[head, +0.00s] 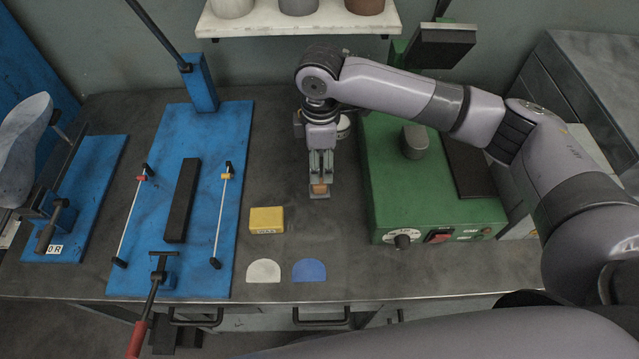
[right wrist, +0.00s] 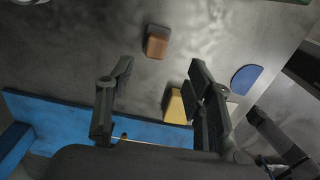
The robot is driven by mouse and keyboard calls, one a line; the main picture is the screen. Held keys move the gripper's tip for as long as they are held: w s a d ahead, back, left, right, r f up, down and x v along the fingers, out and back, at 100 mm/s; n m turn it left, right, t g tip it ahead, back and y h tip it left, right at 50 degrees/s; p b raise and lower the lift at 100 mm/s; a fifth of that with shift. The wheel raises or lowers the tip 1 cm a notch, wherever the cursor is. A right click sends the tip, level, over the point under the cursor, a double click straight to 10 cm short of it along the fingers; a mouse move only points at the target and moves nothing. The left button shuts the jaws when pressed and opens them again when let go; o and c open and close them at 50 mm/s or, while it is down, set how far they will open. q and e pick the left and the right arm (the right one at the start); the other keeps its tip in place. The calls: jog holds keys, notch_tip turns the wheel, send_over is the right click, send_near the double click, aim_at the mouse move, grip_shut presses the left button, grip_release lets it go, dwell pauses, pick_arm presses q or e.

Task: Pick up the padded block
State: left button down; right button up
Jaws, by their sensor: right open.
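A small brown block (head: 320,189) with a grey layer lies on the dark bench, in line with my right gripper in the head view. It also shows in the right wrist view (right wrist: 157,42), beyond the fingertips and apart from them. I take it for the padded block, though its padding is hard to make out. My right gripper (head: 320,172) points down and is open; its two fingers are spread and empty in the right wrist view (right wrist: 158,85). My left gripper is not in view.
A yellow block (head: 266,220) lies left of the gripper, with white (head: 263,271) and blue (head: 309,270) half-round pieces nearer the front edge. A green machine (head: 385,190) stands close on the right. A blue board (head: 145,220) with rods and a black bar lies left.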

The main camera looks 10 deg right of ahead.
aim_at(320, 184)
jog(key=f, duration=0.4)
jog(key=shift+w+f+p, duration=0.2)
jog(key=shift+p, duration=0.1)
jog(key=shift+f, duration=0.25)
notch_tip(320, 184, down, 5)
jog(key=shift+r+p, duration=0.15)
jog(key=shift+p, duration=0.65)
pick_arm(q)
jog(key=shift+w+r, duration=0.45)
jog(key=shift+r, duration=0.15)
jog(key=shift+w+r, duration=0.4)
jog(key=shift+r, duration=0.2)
pick_arm(e)
jog(key=shift+c, duration=0.5)
grip_shut()
